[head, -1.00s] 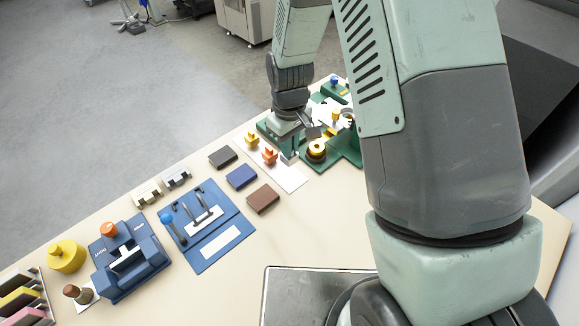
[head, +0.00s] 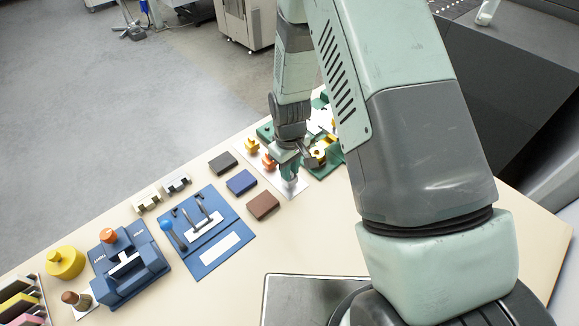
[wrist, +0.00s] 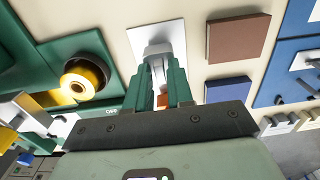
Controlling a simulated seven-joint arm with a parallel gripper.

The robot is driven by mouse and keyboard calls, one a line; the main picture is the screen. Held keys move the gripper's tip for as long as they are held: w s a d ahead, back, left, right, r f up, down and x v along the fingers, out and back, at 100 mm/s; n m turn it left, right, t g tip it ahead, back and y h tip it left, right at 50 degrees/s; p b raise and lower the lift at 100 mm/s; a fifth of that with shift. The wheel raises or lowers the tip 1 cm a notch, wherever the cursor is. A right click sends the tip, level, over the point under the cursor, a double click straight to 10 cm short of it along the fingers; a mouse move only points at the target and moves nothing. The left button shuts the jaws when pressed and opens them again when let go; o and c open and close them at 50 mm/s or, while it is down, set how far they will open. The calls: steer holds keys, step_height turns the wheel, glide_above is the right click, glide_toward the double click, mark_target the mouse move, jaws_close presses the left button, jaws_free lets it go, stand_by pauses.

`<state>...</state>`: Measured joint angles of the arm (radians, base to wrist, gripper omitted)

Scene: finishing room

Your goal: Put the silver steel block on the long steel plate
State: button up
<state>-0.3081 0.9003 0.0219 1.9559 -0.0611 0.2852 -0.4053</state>
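The silver steel block (wrist: 158,50) shows between my fingertips in the wrist view, in front of the pale long steel plate (wrist: 176,28). My gripper (wrist: 160,72) appears shut on it, with the green fingers on both sides. In the head view my gripper (head: 289,172) points down over the near end of the plate (head: 294,190). The block is mostly hidden there by the fingers. I cannot tell whether it touches the plate. An orange piece (head: 269,163) and a yellow piece (head: 252,146) stand farther along the plate.
A green fixture with a yellow ring (wrist: 86,78) stands close beside my gripper. Brown (head: 263,205), blue (head: 241,182) and black (head: 222,162) blocks lie on the other side. A blue panel (head: 207,245) lies farther left. The front table is largely clear.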

steer(key=shift+o, duration=1.1)
steer(key=s+d+r+m+t, duration=0.1)
steer(key=d+r, duration=0.1)
steer(key=r, duration=1.1)
steer(key=s+d+r+m+t, duration=0.1)
steer(key=d+r, duration=0.2)
steer(key=r, duration=0.9)
steer(key=s+d+r+m+t, duration=0.1)
steer(key=s+d+r+m, duration=0.2)
steer(key=s+r, duration=0.4)
steer(key=s+d+r+m+t, duration=0.2)
steer(key=s+d+r, duration=0.3)
steer(key=s+r, duration=0.3)
steer(key=s+m, duration=0.1)
steer(key=s, duration=0.3)
steer(key=shift+s+d+m+t, duration=0.15)
steer(key=shift+d+m+t, duration=0.15)
